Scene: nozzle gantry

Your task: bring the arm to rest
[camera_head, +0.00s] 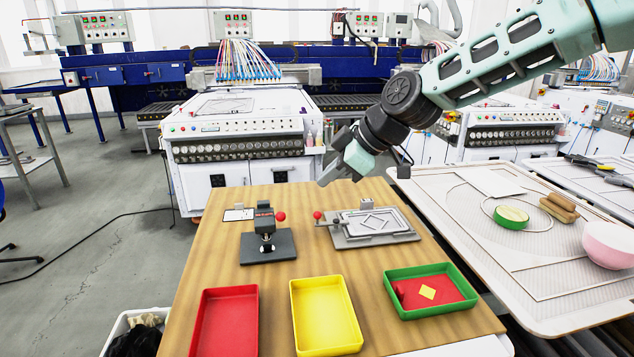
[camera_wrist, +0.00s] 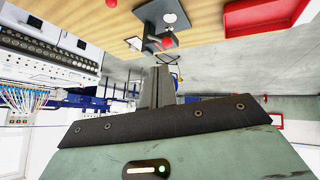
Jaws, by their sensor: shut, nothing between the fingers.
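My gripper (camera_head: 325,179) is raised above the back part of the wooden table (camera_head: 334,263), with my arm reaching in from the upper right. In the wrist view its fingers (camera_wrist: 158,88) are together with nothing between them. Below and left of it in the head view stands a black device with a red ball knob (camera_head: 268,245). A grey plate fixture with a red knob (camera_head: 345,235) lies just under and right of it. My gripper appears apart from both.
A red tray (camera_head: 224,322), a yellow tray (camera_head: 326,312) and a green tray (camera_head: 430,290) line the table's front. The green tray holds a red piece with a yellow diamond. Machines stand behind.

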